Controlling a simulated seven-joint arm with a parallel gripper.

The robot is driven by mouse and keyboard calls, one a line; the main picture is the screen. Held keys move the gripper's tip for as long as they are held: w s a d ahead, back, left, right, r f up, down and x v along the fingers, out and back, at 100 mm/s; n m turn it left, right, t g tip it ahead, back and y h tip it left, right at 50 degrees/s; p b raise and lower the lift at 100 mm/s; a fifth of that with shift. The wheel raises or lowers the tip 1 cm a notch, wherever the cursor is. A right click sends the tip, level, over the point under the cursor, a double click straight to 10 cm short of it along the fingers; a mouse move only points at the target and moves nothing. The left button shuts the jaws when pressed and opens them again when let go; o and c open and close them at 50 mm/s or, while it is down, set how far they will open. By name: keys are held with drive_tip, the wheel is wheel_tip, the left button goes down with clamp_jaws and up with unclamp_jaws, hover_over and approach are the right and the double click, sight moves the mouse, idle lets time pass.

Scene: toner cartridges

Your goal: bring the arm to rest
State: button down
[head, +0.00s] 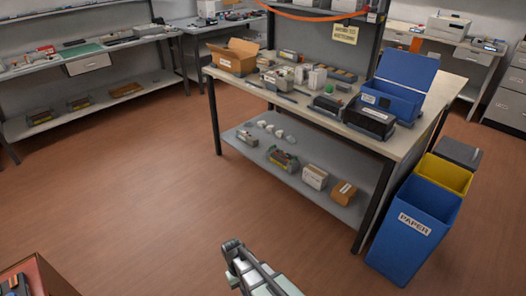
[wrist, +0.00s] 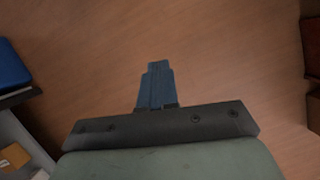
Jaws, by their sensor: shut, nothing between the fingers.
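My gripper (wrist: 157,85) shows in the wrist view with its blue-grey fingers together and nothing between them. It points at bare wooden floor. In the head view, part of my arm (head: 258,272) rises from the bottom edge, in front of the workbench (head: 345,140) and apart from it. The fingertips cannot be made out clearly in the head view.
The bench carries an open cardboard box (head: 234,56), black cartridges (head: 369,121) and a blue open bin (head: 399,88). A blue paper bin (head: 413,229) and a yellow bin (head: 443,174) stand right of it. The floor (head: 130,180) at left is clear.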

drive_tip(key=s+d+f+m+g+y, duration=0.1)
drive_tip(key=s+d+f+m, duration=0.2)
drive_tip(key=s+d, duration=0.7)
drive_tip(key=s+d+f+m+g+y, duration=0.1)
drive_tip(key=s+d+f, duration=0.3)
drive_tip(key=s+d, duration=0.7)
drive_tip(key=d+m+g, duration=0.1)
drive_tip(key=d, duration=0.2)
drive_tip(key=shift+s+d+m, duration=0.15)
drive_tip(key=shift+m, duration=0.25)
